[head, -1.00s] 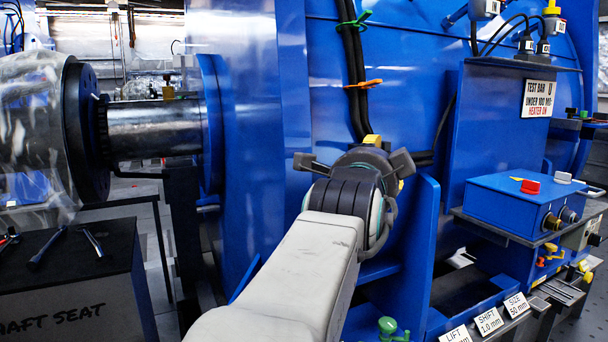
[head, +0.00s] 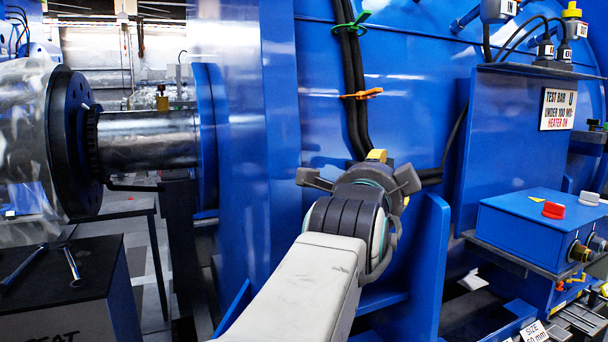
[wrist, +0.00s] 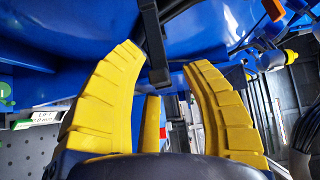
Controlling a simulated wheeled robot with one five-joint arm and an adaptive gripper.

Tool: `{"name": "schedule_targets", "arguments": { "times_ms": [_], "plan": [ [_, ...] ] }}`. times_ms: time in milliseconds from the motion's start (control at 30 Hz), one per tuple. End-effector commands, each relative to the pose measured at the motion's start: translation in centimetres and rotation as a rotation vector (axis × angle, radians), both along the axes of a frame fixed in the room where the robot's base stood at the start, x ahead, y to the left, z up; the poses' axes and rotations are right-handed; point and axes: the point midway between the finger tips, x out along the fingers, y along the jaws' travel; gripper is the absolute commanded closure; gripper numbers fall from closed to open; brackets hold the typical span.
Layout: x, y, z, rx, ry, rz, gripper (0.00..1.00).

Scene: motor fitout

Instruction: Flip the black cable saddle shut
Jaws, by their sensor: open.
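My gripper (wrist: 162,58) is open, its yellow fingers spread to either side in the wrist view. A narrow black bar with a blocky end (wrist: 157,72), which looks like the cable saddle's flap, hangs from the top of that view between the fingertips. I cannot tell whether the fingers touch it. In the head view my gripper (head: 376,157) is at the lower part of the black cables (head: 352,110) on the blue housing. My gripper's body hides the saddle there.
An orange clip (head: 361,95) and a green tie (head: 351,23) hold the cables higher up. A blue upright plate (head: 429,260) stands close right of my gripper. A blue control box (head: 530,232) is farther right. A metal shaft (head: 150,140) is at left.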

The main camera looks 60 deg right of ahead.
Motion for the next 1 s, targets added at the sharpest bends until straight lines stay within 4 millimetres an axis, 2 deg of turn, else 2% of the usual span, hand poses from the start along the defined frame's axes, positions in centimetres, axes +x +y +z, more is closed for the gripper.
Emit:
{"name": "schedule_targets", "arguments": {
  "times_ms": [200, 233, 733, 1000],
  "plan": [
    [-0.03, 0.03, -0.01, 0.000, 0.000, -0.001, 0.58],
    [-0.02, 0.02, -0.01, 0.000, 0.000, -0.001, 0.55],
    [0.00, 0.02, 0.08, -0.002, 0.000, 0.000, 1.00],
    [0.03, 0.06, 0.32, -0.009, -0.002, 0.001, 1.00]
  ]
}}
